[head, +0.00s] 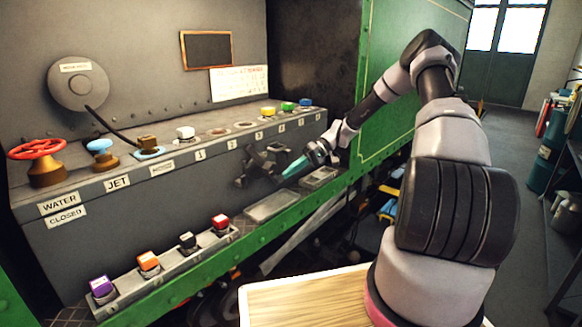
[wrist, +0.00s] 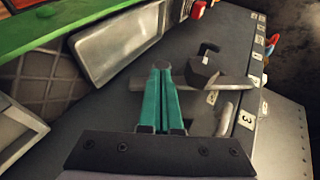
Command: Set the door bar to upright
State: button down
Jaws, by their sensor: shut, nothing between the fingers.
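The door bar (wrist: 235,82) is a slim grey bar on the dark front face of the console, beside a dark block with a hook-shaped piece (wrist: 205,68) in the wrist view. In the head view the dark bar assembly (head: 258,165) sits below the row of numbered plates, and its exact angle is hard to tell. My gripper (head: 290,170) is just right of it, with its teal fingers together and empty. In the wrist view my gripper (wrist: 161,72) overlaps one end of the bar; I cannot tell whether they touch.
A metal tray (wrist: 118,42) lies on the ledge below. Coloured blocks (head: 187,240) stand on the lower rail, and others (head: 287,106) on the upper shelf. A red valve wheel (head: 37,149) is far left. A green beam (head: 180,290) runs along the front; a wooden top (head: 300,300) is nearest.

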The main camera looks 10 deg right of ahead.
jog(key=f+y, duration=0.1)
jog(key=y, duration=0.1)
jog(key=s+a+f+m+g+y, duration=0.1)
jog(key=shift+a+f+y, duration=0.15)
jog(key=shift+f+y, duration=0.2)
jog(key=shift+y, duration=0.05)
jog(key=shift+s+a+f+m+g+y, duration=0.25)
jog(key=shift+a+g+y, duration=0.1)
jog(key=shift+y, duration=0.2)
jog(key=shift+s+a+f+m+g+y, duration=0.15)
jog(key=shift+a+f+m+g+y, duration=0.15)
jog(key=shift+y, duration=0.25)
jog(key=v, duration=1)
jog(key=shift+w+d+f, duration=0.1)
jog(key=shift+d+f, duration=0.1)
jog(key=shift+d, duration=0.2)
jog(key=shift+r, duration=0.1)
